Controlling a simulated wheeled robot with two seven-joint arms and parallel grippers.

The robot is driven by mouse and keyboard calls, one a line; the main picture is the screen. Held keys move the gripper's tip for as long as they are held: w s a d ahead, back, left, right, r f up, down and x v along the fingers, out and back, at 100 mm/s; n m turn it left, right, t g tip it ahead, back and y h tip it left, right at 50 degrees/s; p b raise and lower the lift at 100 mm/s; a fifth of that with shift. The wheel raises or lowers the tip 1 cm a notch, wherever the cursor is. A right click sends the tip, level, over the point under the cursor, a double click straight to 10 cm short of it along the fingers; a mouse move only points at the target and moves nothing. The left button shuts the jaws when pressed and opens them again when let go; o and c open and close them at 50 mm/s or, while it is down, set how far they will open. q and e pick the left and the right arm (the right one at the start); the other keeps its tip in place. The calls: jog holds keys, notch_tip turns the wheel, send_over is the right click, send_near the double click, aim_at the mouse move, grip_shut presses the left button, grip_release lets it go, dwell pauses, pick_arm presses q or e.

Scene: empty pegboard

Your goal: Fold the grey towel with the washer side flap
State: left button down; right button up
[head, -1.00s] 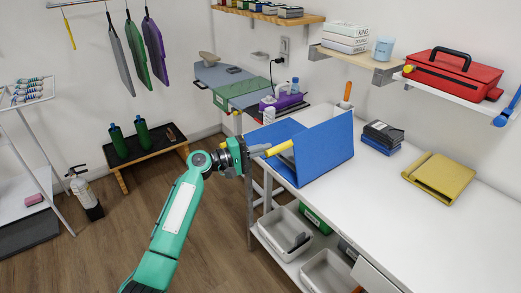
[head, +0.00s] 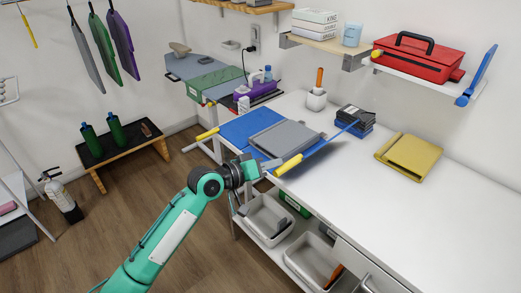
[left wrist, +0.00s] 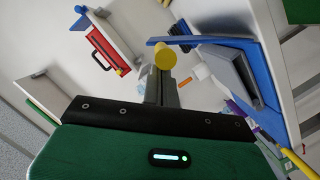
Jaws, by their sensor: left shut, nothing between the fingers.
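The blue folding board (head: 239,131) lies on the left end of the white table. The grey towel (head: 285,138) lies folded on it as a flat rectangle; it also shows in the left wrist view (left wrist: 229,72). A blue side flap (head: 334,138) on the board's right is seen nearly edge-on and looks tilted. Its yellow handle (head: 288,165) points toward me. Another yellow handle (head: 207,133) sticks out at the left. My left gripper (head: 271,163) is shut and empty beside the near handle; the handle's round end (left wrist: 165,55) shows just beyond the fingers. Contact cannot be told.
Dark blue boxes (head: 354,121), a yellow folded item (head: 410,155) and a cup with an orange-handled tool (head: 316,99) stand on the table. Grey bins (head: 266,220) sit on the shelf below. The table's right part is clear.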

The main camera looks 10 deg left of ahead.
pick_arm(q)
jog(key=s+d+f+m+y, duration=0.1)
jog(key=s+d+f+m, duration=0.2)
jog(key=f, duration=0.3)
jog(key=s+d+f+m+t+y, duration=0.1)
jog(key=s+d+f+m, duration=0.2)
jog(key=f, duration=0.4)
jog(key=shift+d+m+y+p, duration=0.4)
jog(key=shift+d+m, duration=0.5)
jog(key=shift+d, duration=0.3)
jog(key=shift+s+f, duration=0.1)
